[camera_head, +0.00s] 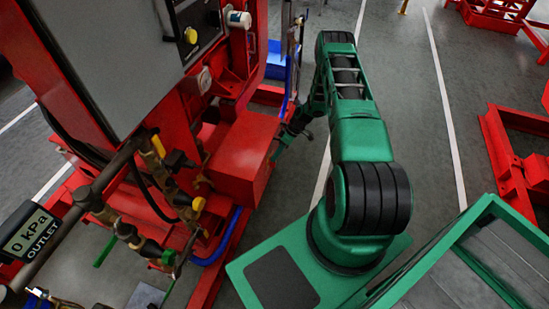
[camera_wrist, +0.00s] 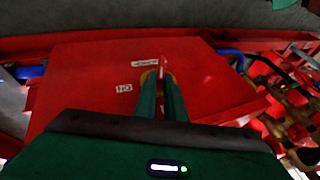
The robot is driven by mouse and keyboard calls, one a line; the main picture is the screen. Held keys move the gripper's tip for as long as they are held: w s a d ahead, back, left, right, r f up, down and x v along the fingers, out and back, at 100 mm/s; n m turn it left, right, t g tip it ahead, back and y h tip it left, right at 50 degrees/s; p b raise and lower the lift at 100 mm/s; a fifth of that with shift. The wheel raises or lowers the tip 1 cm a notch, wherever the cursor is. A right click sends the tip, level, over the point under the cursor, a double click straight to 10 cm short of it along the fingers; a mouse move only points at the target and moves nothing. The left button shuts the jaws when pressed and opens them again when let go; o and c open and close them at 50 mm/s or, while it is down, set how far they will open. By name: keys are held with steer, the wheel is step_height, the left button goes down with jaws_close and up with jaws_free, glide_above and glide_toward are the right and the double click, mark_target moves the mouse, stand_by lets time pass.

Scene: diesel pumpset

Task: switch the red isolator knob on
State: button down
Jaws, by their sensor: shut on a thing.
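The isolator sits on the side of a red box (camera_wrist: 85,75), which also shows in the head view (camera_head: 240,150). In the wrist view, my gripper (camera_wrist: 162,82) has its two green fingers close together, shut on the red isolator knob (camera_wrist: 163,62). Only a thin red tip of the knob shows beyond the fingers; the rest is hidden. In the head view the fingers are small beside the box.
The red pump frame and a grey cabinet (camera_head: 120,60) stand left of my arm. A blue hose (camera_head: 220,250) runs low along the frame. Brass valves, pipes and an outlet gauge (camera_head: 30,235) fill the lower left.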

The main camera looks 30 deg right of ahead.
stand_by(0.3)
steer(key=c, duration=1.8)
jaws_free()
steer(key=shift+c, duration=0.2)
steer(key=shift+d+r, duration=0.1)
steer(key=w+v, duration=0.1)
steer(key=v, duration=0.9)
steer(key=shift+s+r, duration=0.2)
steer(key=shift+s, duration=0.2)
steer(key=shift+d, duration=0.1)
